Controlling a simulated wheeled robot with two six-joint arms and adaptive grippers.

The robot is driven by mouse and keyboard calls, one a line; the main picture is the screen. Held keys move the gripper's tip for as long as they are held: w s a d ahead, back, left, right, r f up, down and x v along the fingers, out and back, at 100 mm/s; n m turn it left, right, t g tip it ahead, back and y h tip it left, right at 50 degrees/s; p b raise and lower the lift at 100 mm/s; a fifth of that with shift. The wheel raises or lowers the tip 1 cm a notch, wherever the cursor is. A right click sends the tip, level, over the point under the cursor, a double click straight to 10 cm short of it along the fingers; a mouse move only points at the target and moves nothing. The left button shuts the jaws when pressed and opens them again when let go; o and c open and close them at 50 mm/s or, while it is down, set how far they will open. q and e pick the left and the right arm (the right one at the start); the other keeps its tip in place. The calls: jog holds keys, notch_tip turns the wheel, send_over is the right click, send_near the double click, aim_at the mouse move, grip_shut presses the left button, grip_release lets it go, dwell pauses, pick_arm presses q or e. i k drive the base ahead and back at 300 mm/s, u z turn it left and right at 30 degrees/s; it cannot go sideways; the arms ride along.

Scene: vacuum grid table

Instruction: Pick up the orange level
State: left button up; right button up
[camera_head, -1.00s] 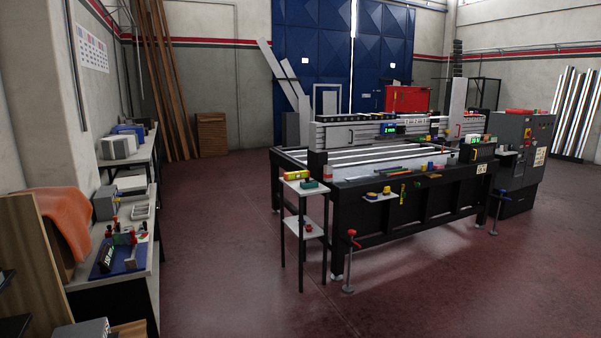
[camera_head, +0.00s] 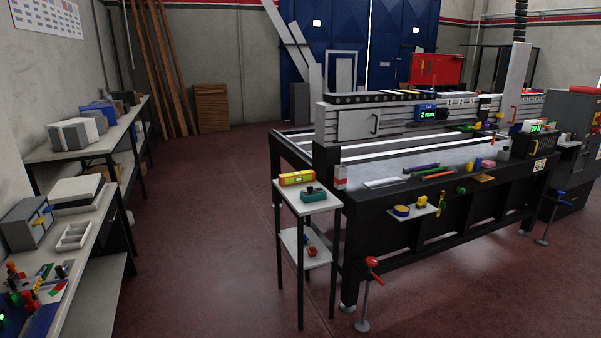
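A short orange and yellow block (camera_head: 297,178), which looks like the orange level, lies on the top shelf of the small two-tier stand (camera_head: 322,205). A green tool (camera_head: 313,194) lies just in front of it on the same shelf. A thin orange bar (camera_head: 438,173) lies on the front edge of the large machine table (camera_head: 400,165); it is too small to tell what it is. Neither of my grippers is in view.
The black-framed machine table stands right of the stand. A red-handled post (camera_head: 371,264) stands on the floor in front of it. A workbench (camera_head: 85,228) with boxes and tools runs along the left. The floor (camera_head: 205,240) between bench and stand is clear.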

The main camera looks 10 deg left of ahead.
aim_at(287, 179)
jog(key=u, duration=0.5)
jog(key=i, duration=3.4)
jog(key=z, duration=1.45)
